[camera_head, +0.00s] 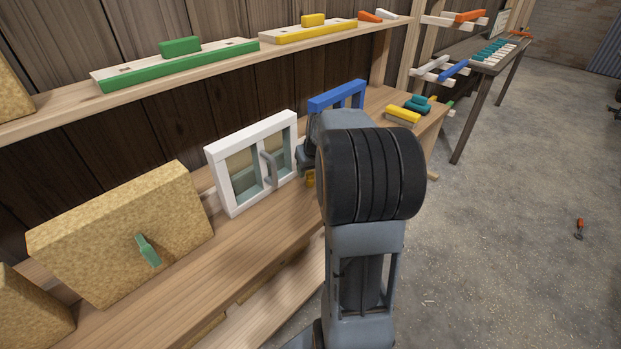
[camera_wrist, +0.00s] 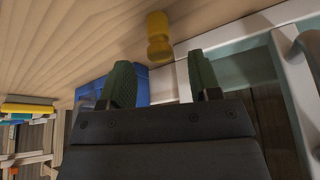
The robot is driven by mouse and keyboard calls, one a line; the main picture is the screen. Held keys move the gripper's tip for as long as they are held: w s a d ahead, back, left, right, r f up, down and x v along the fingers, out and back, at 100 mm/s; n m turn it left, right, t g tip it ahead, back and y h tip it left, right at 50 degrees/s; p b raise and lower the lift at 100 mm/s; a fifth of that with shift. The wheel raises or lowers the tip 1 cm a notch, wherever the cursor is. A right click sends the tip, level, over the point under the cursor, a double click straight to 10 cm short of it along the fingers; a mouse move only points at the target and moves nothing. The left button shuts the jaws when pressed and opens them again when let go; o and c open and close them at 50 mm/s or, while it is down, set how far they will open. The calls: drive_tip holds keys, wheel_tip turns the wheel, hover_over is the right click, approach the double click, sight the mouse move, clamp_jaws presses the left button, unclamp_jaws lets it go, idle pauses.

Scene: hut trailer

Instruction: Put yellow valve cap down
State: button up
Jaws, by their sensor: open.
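The yellow valve cap (camera_wrist: 158,32) stands on the wooden bench in the wrist view, just ahead of the gap between my fingertips. A small yellow part of it shows in the head view (camera_head: 310,178) beside my arm, which hides the rest. My gripper (camera_wrist: 160,66) is open, with its two green-padded fingers apart and nothing held between them. The cap appears clear of both fingers; whether either touches it I cannot tell. In the head view my wrist hides most of the gripper.
A white framed window (camera_head: 223,180) with a grey handle stands left of my gripper, and a blue frame (camera_head: 337,96) behind it. A straw-coloured block (camera_head: 90,235) is farther left. Yellow and teal blocks (camera_head: 403,115) lie at the bench's far end. The bench front is clear.

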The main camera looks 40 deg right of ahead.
sight(310, 173)
drive_tip(key=shift+x, duration=2.65)
drive_tip(key=shift+s, duration=0.1)
drive_tip(key=c, duration=1.1)
drive_tip(key=shift+o, duration=0.2)
drive_tip(key=shift+r, duration=0.1)
